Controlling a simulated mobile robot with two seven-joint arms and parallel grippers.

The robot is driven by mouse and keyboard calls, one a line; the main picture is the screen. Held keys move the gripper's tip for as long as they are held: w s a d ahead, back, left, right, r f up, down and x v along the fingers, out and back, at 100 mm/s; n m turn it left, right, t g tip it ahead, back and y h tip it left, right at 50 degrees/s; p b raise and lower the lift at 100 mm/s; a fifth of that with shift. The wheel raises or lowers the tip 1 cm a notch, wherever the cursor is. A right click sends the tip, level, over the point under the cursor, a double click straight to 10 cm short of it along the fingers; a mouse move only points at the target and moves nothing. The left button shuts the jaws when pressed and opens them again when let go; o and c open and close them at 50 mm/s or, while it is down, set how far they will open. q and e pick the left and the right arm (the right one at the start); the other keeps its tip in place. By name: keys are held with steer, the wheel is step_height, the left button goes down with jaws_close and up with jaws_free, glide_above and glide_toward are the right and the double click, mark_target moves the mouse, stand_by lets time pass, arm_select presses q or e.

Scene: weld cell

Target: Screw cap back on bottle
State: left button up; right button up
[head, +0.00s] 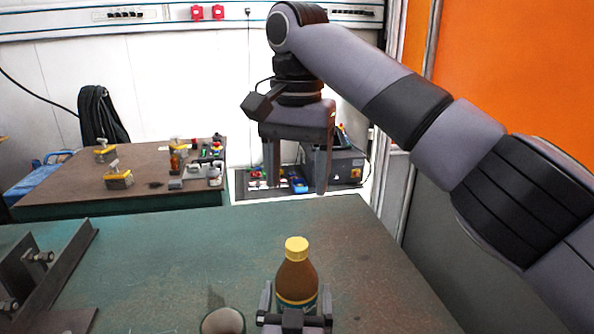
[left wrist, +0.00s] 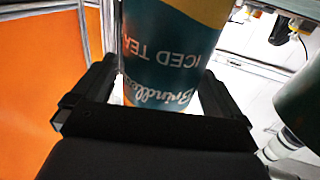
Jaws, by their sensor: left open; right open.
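The brown bottle (head: 297,277) stands upright on the green table, with a yellow cap (head: 296,248) sitting on its top. Whether the cap is tight cannot be told. My left gripper (head: 296,295) is open, low at the bottle, with one finger on each side of it. The left wrist view shows the bottle's teal "Iced Tea" label (left wrist: 165,60) between the fingers, upside down; contact is unclear. My right gripper (head: 296,185) is open and empty, pointing down, higher in the picture than the cap.
A tan round object (head: 222,321) is left of the bottle, cut by the lower edge. A metal angle fixture (head: 50,262) lies at the table's left. A brown table (head: 120,190) with clamps and small parts stands behind. The green table (head: 160,255) is clear around the bottle's far side.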

arm_select(q)
steer(key=shift+s+a+b, duration=0.2)
steer(key=shift+s+b, duration=0.2)
steer(key=shift+s, duration=2.2)
steer(key=shift+s, duration=0.1)
